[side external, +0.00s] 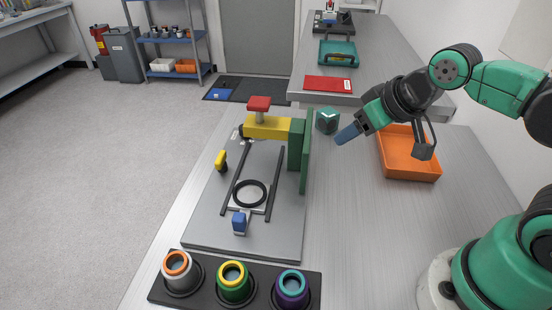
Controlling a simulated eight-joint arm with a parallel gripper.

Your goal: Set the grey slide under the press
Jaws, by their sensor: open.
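The grey slide (249,193) looks like a light plate carrying a black ring. It lies between two dark rails on a grey base plate, toward their near end. A blue handle-like block (239,222) stands at its near side; whether they are joined is unclear. The press (266,126) has a yellow arm on a green column and a red knob on top. It stands at the far end of the rails, apart from the slide. My gripper (347,133) is open, right of the press, with blue fingertips pointing left and down. No object shows between the fingers.
A green cube (327,121) sits just left of my fingertips. An orange tray (409,172) is to the right. A yellow knob (221,160) stands left of the rails. A black holder (210,291) with three coloured cups is in front.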

